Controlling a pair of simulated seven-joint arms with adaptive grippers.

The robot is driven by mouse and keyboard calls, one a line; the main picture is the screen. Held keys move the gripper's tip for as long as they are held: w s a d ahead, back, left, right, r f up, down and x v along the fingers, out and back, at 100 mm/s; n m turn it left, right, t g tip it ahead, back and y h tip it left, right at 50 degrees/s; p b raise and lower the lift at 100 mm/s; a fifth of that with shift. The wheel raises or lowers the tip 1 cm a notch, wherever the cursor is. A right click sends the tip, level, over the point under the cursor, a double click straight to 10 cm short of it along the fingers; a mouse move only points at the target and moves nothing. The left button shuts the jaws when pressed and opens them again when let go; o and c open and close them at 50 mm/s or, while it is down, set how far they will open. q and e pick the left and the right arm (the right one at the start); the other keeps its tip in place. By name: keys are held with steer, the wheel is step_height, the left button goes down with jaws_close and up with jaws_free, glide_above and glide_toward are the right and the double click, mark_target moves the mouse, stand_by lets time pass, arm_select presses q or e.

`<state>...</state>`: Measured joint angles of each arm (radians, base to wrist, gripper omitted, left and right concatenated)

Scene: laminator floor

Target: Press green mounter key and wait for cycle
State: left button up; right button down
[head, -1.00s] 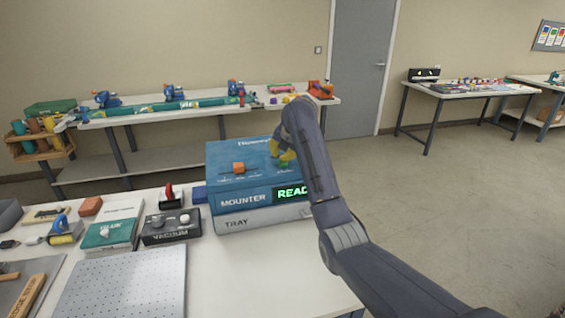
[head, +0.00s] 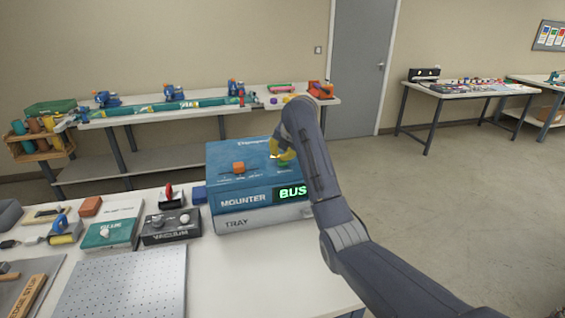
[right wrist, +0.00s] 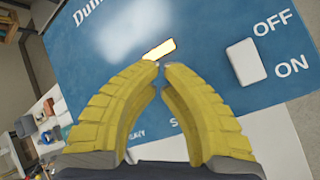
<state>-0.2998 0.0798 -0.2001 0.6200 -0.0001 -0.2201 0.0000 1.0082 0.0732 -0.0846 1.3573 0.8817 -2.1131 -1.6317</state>
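The blue mounter (head: 225,180) stands on the near bench. Its green-lettered display (head: 291,192) reads "BUS", the rest hidden behind my right arm. The green key (head: 284,164) shows just below my right gripper (head: 283,154), on the top panel; I cannot tell whether they touch. In the right wrist view the yellow fingers (right wrist: 162,66) are brought together at the tips with nothing between them. The green key does not show in that view. My left gripper is not in view.
An orange knob (head: 238,168) is left on the mounter's top; a white ON/OFF switch (right wrist: 244,62) is right of the fingertips in the wrist view. A grey tray unit (head: 235,224) is under the mounter. A vacuum box (head: 171,227) and perforated plate (head: 125,285) lie left.

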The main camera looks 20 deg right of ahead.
steer(key=shift+r, duration=0.6)
steer(key=shift+r, duration=2.5)
